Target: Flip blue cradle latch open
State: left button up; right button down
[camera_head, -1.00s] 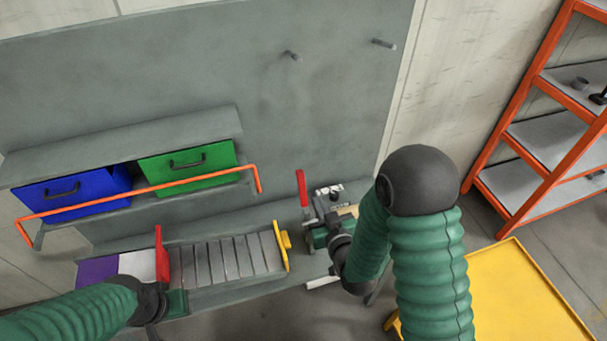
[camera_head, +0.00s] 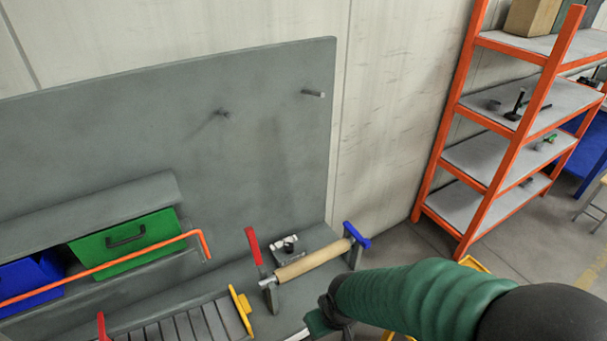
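The blue latch (camera_head: 356,236) sits on top of a grey post at the right end of a cradle on the bench. A tan wooden roller (camera_head: 313,260) lies in this cradle. A red lever (camera_head: 254,245) stands raised at the roller's left end. My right gripper (camera_head: 322,318) is low in the picture, below the roller and to the lower left of the blue latch, apart from it in the picture. Its fingers are dark, small and partly cut off by the frame, so whether they are open cannot be told. My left gripper is out of view.
A grey slatted rack (camera_head: 185,325) with a yellow handle (camera_head: 241,311) lies left of the cradle. Green (camera_head: 125,238) and blue (camera_head: 30,280) drawers sit behind an orange rail (camera_head: 110,265). An orange shelf (camera_head: 525,120) stands at the right, with open floor before it.

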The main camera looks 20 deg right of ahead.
aim_at(365, 244)
jog(key=z, duration=1.2)
jog(key=i+j+u, duration=0.15)
jog(key=i+u, duration=0.5)
jog(key=k+j, duration=0.05)
